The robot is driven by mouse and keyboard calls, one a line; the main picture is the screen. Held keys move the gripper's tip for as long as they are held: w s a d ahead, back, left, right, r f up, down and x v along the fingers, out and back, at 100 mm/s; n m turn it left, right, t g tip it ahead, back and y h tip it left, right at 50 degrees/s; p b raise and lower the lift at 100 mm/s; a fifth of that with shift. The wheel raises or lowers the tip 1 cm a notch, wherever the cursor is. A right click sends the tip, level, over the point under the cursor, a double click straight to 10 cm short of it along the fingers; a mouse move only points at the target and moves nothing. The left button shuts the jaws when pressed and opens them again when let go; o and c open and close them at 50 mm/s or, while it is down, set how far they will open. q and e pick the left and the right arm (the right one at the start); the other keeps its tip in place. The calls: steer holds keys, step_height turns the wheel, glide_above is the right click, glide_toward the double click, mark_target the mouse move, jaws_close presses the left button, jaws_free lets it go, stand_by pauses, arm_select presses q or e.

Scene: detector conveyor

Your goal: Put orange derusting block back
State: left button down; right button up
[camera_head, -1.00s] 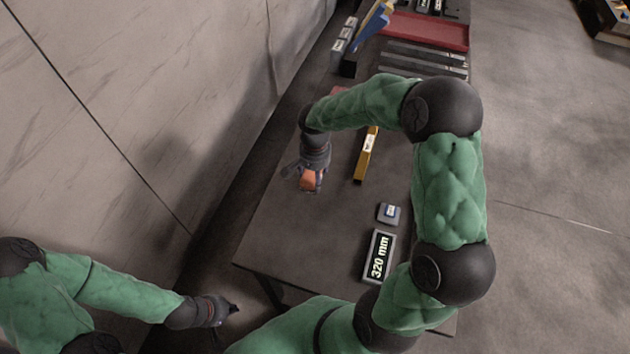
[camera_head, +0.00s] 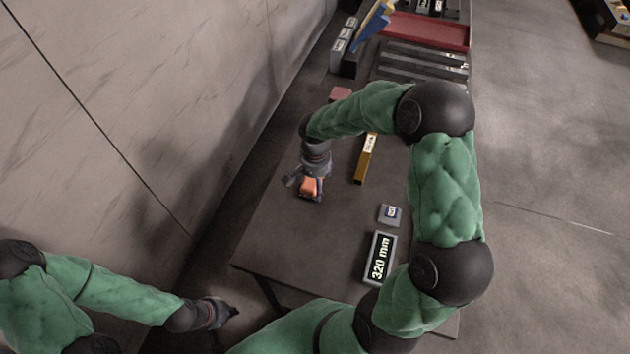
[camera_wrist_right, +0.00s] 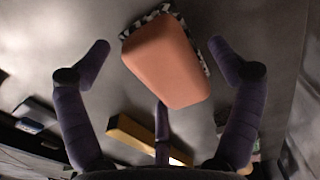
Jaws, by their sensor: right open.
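The orange derusting block (camera_head: 309,187) lies on the table in the head view, beneath my right gripper (camera_head: 306,190). In the right wrist view the orange block (camera_wrist_right: 165,62) shows large, with a black-and-white checkered surface along its edge. The fingers of my right gripper (camera_wrist_right: 160,48) are spread on both sides of it, with visible gaps, and a third finger is below it in the picture. My right gripper is open. My left gripper (camera_head: 226,312) hangs off the table at the lower left, away from the block; its fingers are too small to read.
A yellow bar (camera_head: 363,166) lies right of the block. A small grey-blue box (camera_head: 389,214) and a "320 mm" display (camera_head: 380,258) sit nearer. A pinkish block (camera_head: 340,95), grey bars (camera_head: 425,65) and a red tray (camera_head: 425,32) are farther back. The near left tabletop is clear.

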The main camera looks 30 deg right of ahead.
steer(key=shift+r, duration=0.1)
steer(key=shift+r, duration=0.2)
step_height(320, 180, up, 12)
steer(key=p, duration=0.3)
